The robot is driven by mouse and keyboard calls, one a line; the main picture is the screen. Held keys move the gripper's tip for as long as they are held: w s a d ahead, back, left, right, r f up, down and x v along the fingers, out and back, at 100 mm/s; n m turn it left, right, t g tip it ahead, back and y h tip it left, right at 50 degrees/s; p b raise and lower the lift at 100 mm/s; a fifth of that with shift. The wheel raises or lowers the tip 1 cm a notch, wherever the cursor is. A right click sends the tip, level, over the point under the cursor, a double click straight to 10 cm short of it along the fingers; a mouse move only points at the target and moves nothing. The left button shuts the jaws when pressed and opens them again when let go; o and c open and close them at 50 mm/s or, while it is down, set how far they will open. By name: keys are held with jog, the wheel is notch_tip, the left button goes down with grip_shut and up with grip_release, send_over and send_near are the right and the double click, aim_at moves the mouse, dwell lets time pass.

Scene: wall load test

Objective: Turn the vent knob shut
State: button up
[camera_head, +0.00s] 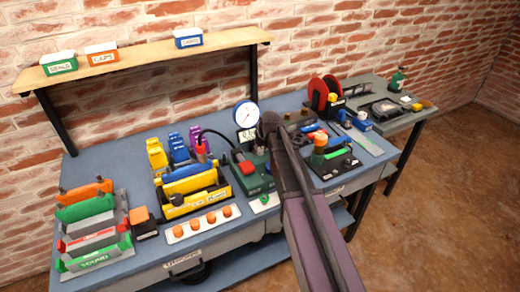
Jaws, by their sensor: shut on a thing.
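A green test unit (252,176) stands on the bench with a round white dial gauge (245,113) and a small display (246,135) above it. My arm comes in from the bottom right and ends at my dark gripper (270,124), just right of the gauge and over the right side of the unit. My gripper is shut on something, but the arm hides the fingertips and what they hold. I cannot make out the vent knob. A red part (247,167) shows on top of the unit.
A yellow tool holder (190,205), a white strip with orange knobs (202,223) and a rack (95,236) stand left of the unit. Red reels (323,92) and a green-topped fixture (330,158) stand right of the arm. A wooden shelf (140,62) with labelled boxes is above.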

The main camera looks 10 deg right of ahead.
jog(key=m+h, duration=0.2)
jog(key=m, duration=0.3)
jog(key=shift+m+h, duration=0.9)
jog(key=shift+m, duration=1.5)
jog(key=o, duration=1.2)
jog(key=shift+c, duration=0.2)
jog(key=shift+n, duration=0.4)
